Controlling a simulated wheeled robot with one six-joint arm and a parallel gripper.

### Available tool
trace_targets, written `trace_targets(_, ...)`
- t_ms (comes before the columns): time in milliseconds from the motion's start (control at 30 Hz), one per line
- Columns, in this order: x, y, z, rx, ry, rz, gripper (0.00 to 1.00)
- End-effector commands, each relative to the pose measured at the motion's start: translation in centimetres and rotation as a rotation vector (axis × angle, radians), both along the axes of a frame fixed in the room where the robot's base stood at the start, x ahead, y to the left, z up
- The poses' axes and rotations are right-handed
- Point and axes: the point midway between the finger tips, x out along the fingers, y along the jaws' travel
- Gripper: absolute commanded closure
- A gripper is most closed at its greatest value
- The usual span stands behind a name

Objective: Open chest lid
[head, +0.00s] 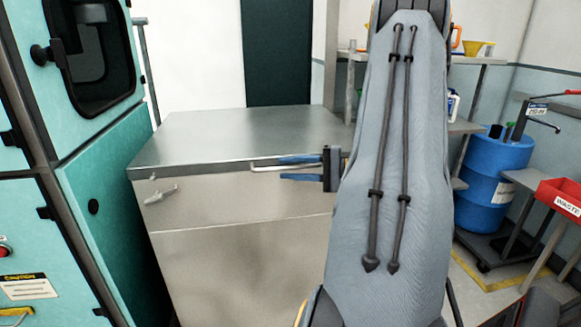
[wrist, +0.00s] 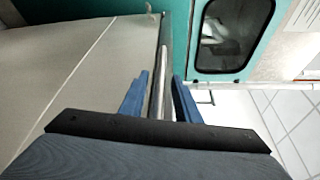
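The metal chest (head: 240,250) stands in the middle of the head view, with its flat grey lid (head: 240,135) down and closed. A pale bar handle (head: 262,168) runs along the front of the lid's edge. My gripper (head: 282,168) is at this handle, with one blue finger above the bar and one below. The wrist view shows the two blue fingers of my gripper (wrist: 159,76) apart, with the pale bar (wrist: 162,65) between them. I see gaps beside the bar, so the fingers do not look closed on it. My arm hides the chest's right end.
A small latch (head: 160,194) sits on the chest's front left. A teal cabinet (head: 105,180) stands close on the left. A blue barrel (head: 492,180), a red waste bin (head: 562,197) and shelves are at the right. A dark door (head: 277,55) is behind.

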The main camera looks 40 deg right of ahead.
Motion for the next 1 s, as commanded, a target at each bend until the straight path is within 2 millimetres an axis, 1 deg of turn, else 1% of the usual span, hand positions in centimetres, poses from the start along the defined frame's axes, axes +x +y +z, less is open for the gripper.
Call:
trace_targets(267, 0.2, 0.2, 0.0, 0.0, 0.0, 0.0, 0.71)
trace_targets(300, 0.2, 0.2, 0.0, 0.0, 0.0, 0.0, 0.74)
trace_targets(367, 0.2, 0.2, 0.0, 0.0, 0.0, 0.0, 0.84)
trace_targets(400, 0.2, 0.2, 0.0, 0.0, 0.0, 0.0, 0.91)
trace_targets(467, 0.2, 0.1, 0.0, 0.0, 0.0, 0.0, 1.0)
trace_targets(767, 0.2, 0.2, 0.2, -0.001, 0.0, 0.001, 1.0)
trace_targets(867, 0.3, 0.3, 1.1, -0.002, -0.001, 0.004, 1.0)
trace_targets(967, 0.6, 0.5, 2.9, -0.004, -0.003, 0.01, 1.0)
trace_targets(1000, 0.7, 0.6, 3.8, -0.004, -0.003, 0.013, 1.0)
